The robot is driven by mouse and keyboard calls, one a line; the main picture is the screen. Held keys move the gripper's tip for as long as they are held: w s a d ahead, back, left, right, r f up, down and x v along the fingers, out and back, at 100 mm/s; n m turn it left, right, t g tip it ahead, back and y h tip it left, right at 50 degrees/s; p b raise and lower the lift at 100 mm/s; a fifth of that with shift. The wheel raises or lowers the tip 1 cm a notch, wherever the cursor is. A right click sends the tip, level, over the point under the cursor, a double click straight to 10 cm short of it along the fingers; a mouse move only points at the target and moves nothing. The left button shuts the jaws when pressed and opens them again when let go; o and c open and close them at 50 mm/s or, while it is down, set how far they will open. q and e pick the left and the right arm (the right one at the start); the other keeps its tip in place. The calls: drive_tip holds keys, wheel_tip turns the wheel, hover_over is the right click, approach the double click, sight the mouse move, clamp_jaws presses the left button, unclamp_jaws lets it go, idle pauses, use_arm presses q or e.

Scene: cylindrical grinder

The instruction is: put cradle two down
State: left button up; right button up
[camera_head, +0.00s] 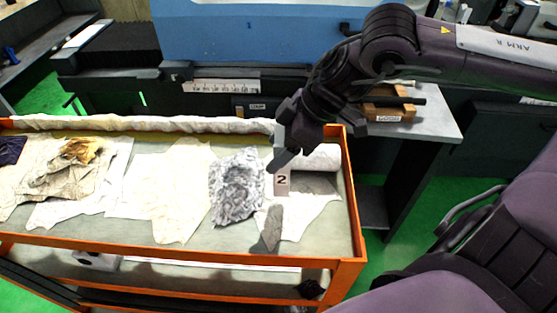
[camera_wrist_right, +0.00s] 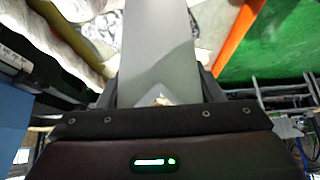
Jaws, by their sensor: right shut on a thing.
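Cradle two (camera_head: 282,184) is a grey block with a white label reading 2. It hangs over the right part of the orange-framed trolley top. My right gripper (camera_head: 290,158) is shut on its upper part. In the right wrist view, the cradle's flat grey face (camera_wrist_right: 158,45) fills the space between the fingers (camera_wrist_right: 158,95). A dark shadow falls on the paper below it, and it looks raised above the top. The lower end's exact height is hard to tell. My left gripper is not in view.
A crumpled grey cloth (camera_head: 237,188) lies just left of the cradle. A white roll (camera_head: 322,158) lies behind it to the right. Pale sheets (camera_head: 165,190) cover the trolley's middle. The orange rim (camera_head: 352,205) bounds the right side. A wooden block (camera_head: 388,105) sits on a side table.

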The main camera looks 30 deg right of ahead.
drive_tip(key=shift+w+f, duration=0.1)
drive_tip(key=shift+f, duration=2.3)
drive_tip(key=shift+a+f, duration=0.1)
drive_tip(key=shift+f, duration=0.05)
drive_tip(key=o, duration=1.6)
drive_tip(key=shift+o, duration=0.2)
